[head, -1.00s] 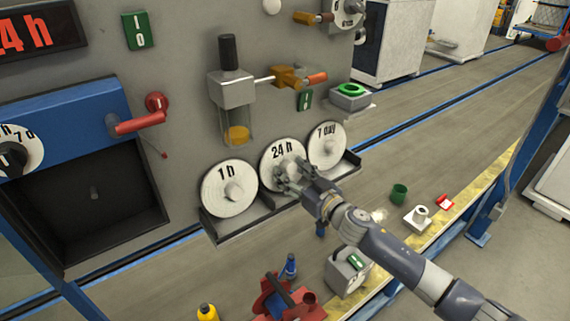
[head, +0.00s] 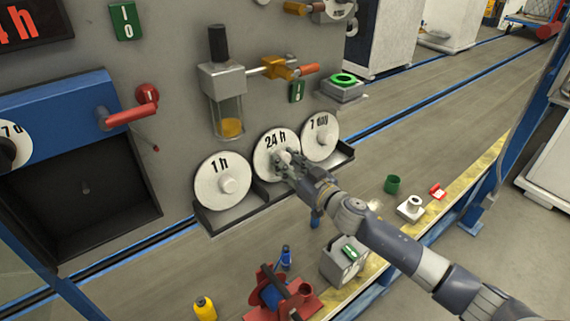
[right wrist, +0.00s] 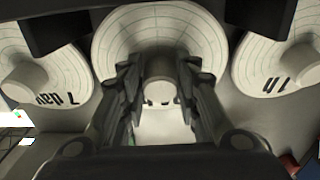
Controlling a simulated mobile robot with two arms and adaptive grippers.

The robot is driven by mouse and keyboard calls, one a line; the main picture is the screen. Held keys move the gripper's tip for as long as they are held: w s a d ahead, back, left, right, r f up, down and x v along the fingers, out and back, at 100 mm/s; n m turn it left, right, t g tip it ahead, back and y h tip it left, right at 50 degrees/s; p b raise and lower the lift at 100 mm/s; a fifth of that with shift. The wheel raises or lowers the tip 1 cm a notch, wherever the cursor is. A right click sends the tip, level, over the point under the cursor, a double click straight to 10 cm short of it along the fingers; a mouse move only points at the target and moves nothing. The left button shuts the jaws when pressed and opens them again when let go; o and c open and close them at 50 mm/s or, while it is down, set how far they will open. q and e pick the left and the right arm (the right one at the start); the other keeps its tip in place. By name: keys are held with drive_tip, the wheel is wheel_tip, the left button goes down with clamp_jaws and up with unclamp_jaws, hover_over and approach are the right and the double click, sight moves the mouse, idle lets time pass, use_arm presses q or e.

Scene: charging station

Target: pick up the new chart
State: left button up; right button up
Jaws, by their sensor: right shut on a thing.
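Three white round charts stand in a dark rack (head: 240,219) on the machine's front. They are the 1 h chart (head: 211,192) at left, the 24 h chart (head: 264,152) in the middle and the 7 day chart (head: 318,143) at right. My right gripper (head: 287,163) is shut on the hub of the 24 h chart. In the right wrist view the fingers sit on both sides of the round grey hub (right wrist: 159,75) of the middle chart (right wrist: 187,30). The chart still appears to stand in the rack. My left gripper is out of view.
A red lever (head: 130,114) and a dark open recess (head: 60,205) are at left. A glass cylinder with orange liquid (head: 229,125) is above the charts.

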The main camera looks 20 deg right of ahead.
sight(274, 133)
wheel_tip(274, 133, up, 7)
drive_tip(key=shift+f, duration=0.15)
drive_tip(key=shift+b+v, duration=3.15)
drive_tip(key=shift+v, duration=6.6)
drive_tip(key=r+p, duration=0.1)
drive_tip(key=p, duration=0.1)
drive_tip(key=s+r+p, duration=0.1)
drive_tip(key=r+p, duration=0.1)
drive_tip(key=s+r+p, duration=0.1)
drive_tip(key=r+p, duration=0.1)
drive_tip(key=p, duration=0.1)
drive_tip(key=shift+d, duration=0.35)
drive_tip(key=shift+a+f, duration=0.1)
